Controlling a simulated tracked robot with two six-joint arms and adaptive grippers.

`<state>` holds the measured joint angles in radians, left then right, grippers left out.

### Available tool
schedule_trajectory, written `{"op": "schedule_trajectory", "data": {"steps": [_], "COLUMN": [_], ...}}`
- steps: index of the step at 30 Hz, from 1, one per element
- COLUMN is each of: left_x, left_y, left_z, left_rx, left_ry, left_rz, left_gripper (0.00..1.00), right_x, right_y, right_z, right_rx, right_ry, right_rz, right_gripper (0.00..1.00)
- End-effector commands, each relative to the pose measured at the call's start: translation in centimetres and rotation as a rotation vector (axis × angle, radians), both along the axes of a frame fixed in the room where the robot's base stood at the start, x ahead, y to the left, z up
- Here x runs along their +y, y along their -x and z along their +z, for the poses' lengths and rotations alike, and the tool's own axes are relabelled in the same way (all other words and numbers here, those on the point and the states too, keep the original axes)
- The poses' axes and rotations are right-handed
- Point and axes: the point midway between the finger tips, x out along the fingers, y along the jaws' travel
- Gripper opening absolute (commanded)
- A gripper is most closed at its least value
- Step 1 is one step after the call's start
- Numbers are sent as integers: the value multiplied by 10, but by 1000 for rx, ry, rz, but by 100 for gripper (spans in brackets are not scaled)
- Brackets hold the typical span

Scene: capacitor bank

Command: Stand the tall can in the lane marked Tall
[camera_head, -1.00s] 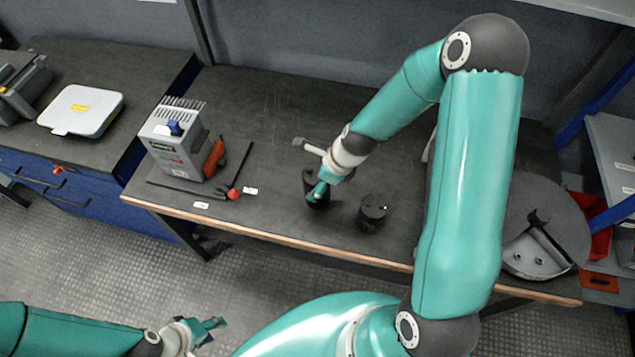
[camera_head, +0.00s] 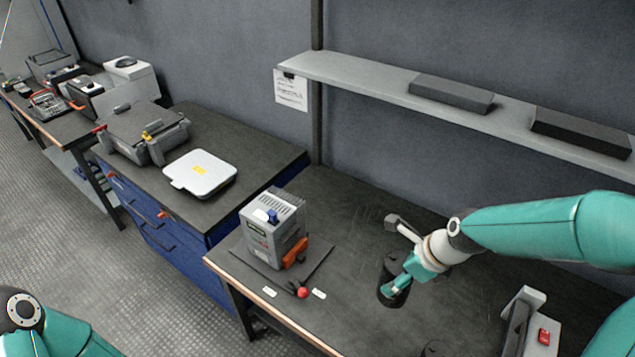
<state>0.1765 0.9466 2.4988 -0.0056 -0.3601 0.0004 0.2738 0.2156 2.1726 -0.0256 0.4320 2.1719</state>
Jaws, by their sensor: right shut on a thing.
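A black can (camera_head: 388,272) is in my right gripper (camera_head: 400,284) on the right part of the dark workbench (camera_head: 340,230). The gripper is shut on it, with teal fingers against its side. The can looks roughly upright; I cannot tell whether its base touches the bench. A second dark can (camera_head: 437,348) shows only its top at the bottom edge. Two small white labels, one left (camera_head: 269,291) and one right (camera_head: 319,294), lie near the bench's front edge; their writing is too small to read. My left gripper is out of view.
A shelf (camera_head: 380,85) hangs above the bench. Bare bench lies between the mat and the can.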

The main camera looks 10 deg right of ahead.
Motion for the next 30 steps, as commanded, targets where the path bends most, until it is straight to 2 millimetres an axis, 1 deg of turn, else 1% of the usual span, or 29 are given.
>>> {"op": "schedule_trajectory", "data": {"steps": [2, 5, 7, 11, 13, 14, 20, 23, 24, 26, 27, 30], "left_x": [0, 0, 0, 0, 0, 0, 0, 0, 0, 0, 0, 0], "left_y": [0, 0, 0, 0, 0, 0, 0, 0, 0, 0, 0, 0], "left_z": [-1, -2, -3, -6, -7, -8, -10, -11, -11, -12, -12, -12], "left_rx": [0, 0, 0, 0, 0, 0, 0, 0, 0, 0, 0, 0], "left_ry": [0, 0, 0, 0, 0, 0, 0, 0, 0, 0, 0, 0], "left_rz": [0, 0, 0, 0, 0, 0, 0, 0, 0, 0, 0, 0], "left_gripper": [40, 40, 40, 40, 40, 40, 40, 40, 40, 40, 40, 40], "right_x": [4, 17, 31, 56, 72, 76, 102, 109, 112, 113, 113, 107], "right_y": [-2, 0, -4, -29, -42, -46, -64, -70, -72, -74, -75, -77], "right_z": [1, -9, -20, -41, -55, -58, -82, -92, -94, -98, -99, -97], "right_rx": [-3, 2, 2, -1, 1, 0, -1, -1, -1, -2, -1, -2], "right_ry": [1, -1, -1, -1, -2, -2, -3, -2, -2, -1, -2, 0], "right_rz": [11, 43, 77, 162, 270, 322, 758, 1029, 1144, 1318, 1433, 1710], "right_gripper": [2, 2, 2, 2, 2, 2, 2, 2, 2, 2, 2, 2]}}
